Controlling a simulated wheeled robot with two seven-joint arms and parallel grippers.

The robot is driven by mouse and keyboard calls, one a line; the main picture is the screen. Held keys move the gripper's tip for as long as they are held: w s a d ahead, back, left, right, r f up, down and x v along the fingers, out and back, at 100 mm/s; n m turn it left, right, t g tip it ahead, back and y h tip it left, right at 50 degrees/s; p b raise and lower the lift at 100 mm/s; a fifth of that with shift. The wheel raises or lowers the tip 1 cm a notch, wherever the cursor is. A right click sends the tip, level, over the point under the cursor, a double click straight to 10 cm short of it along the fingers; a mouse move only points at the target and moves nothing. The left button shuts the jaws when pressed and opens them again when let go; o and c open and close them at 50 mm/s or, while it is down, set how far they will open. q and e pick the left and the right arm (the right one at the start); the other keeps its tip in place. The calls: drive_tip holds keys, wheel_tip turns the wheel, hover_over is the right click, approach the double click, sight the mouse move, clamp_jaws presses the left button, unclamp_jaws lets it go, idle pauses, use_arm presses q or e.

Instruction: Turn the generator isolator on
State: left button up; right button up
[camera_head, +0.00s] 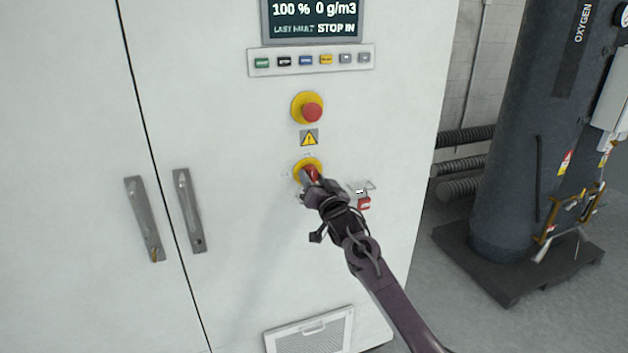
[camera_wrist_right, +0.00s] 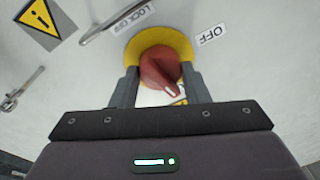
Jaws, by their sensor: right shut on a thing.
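The generator isolator is a red rotary knob (camera_wrist_right: 160,72) on a yellow round plate (camera_wrist_right: 178,36), mounted on the white cabinet front. In the head view the yellow plate (camera_head: 307,163) shows, with the red knob (camera_head: 312,174) partly hidden by my gripper. My right gripper (camera_head: 310,180) is at the knob. In the wrist view my right gripper's fingers (camera_wrist_right: 160,88) stand on both sides of the knob, shut on it. The knob's white mark points down and slightly right in that view. An "OFF" label (camera_wrist_right: 212,34) sits right of the plate. My left gripper is out of view.
A red emergency button (camera_head: 312,112) sits above, with a warning sign (camera_head: 309,138) between. A red padlock (camera_head: 364,203) hangs right of the isolator. Two door handles (camera_head: 188,210) are on the left. A dark oxygen tank (camera_head: 520,150) stands at the right.

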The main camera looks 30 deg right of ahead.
drive_tip(key=shift+m, duration=0.9)
drive_tip(key=shift+m+h, duration=0.3)
drive_tip(key=o, duration=1)
drive_tip(key=shift+c, duration=0.2)
drive_tip(key=shift+s+a+f, duration=0.15)
drive_tip(key=shift+s+f, duration=0.05)
drive_tip(key=shift+s, duration=0.2)
drive_tip(key=r+b+v, duration=0.1)
drive_tip(key=b+v, duration=0.1)
drive_tip(key=v, duration=0.4)
drive_tip(key=shift+s+f, duration=0.4)
drive_tip(key=shift+s, duration=0.05)
